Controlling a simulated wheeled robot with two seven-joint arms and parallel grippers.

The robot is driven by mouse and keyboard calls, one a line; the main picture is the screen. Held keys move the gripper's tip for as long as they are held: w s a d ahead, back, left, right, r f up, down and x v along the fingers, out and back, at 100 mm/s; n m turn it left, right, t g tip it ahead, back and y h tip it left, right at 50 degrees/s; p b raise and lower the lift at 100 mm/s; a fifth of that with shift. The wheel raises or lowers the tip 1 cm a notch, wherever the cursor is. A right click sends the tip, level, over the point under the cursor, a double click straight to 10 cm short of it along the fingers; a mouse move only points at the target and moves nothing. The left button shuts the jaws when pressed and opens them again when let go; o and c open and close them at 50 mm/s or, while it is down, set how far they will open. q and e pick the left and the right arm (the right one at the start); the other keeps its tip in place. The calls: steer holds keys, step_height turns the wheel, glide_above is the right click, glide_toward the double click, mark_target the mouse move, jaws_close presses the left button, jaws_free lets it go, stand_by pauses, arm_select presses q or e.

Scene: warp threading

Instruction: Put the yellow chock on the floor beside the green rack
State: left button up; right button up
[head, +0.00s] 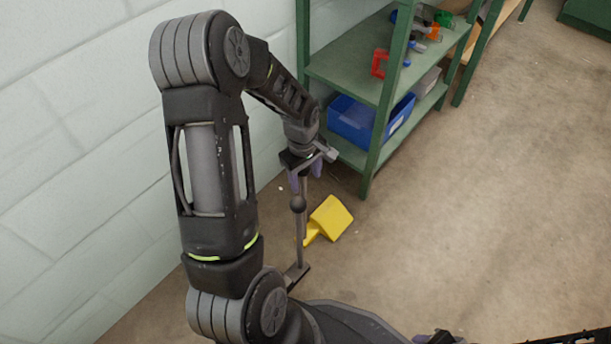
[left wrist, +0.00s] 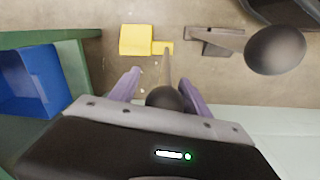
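The yellow chock (head: 330,216) lies on the floor left of the green rack's (head: 370,170) near leg, apart from it. In the left wrist view the chock (left wrist: 137,40) has a small yellow tab with a thin rod rising from it to a dark ball (left wrist: 165,98). My left gripper (head: 305,178) points down above the chock. Its purple fingers (left wrist: 160,85) are spread, with the dark ball between them and a gap visible on each side. In the head view the rod and a ball knob (head: 298,203) overlap the chock's left side. My right gripper is not visible.
The rack holds a blue bin (head: 355,122) low down and a red part (head: 379,63) higher up. A pale block wall (head: 75,130) stands left. A dark bracket (left wrist: 212,42) and a second ball (left wrist: 275,50) show near the chock.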

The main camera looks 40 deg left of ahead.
arm_select(q)
steer(key=shift+r, duration=0.15)
steer(key=r+p, duration=0.1)
steer(key=r, duration=0.3)
steer(key=r+p, duration=0.2)
steer(key=r, duration=0.2)
steer(key=r+p, duration=0.1)
steer(key=r, duration=0.2)
steer(key=shift+s+r, duration=0.35)
steer(key=shift+r, duration=0.05)
steer(key=shift+f, duration=0.1)
steer(key=s+d+f+m+h, duration=0.2)
steer(key=d+f+m, duration=0.3)
steer(key=d+f, duration=0.45)
steer(key=s+d+f+m+h, duration=0.15)
steer(key=d+f+m, duration=0.4)
steer(key=d, duration=0.75)
steer(key=s+d+f+m, duration=0.1)
steer(key=s+d+f, duration=0.1)
steer(key=s+d+f+m, duration=0.1)
steer(key=s+d+f, duration=0.1)
steer(key=s+d, duration=0.1)
steer(key=s+d+f+m, duration=0.1)
steer(key=s+d+f, duration=0.1)
steer(key=shift+s+d+f, duration=0.3)
steer(key=shift+s+d, duration=0.1)
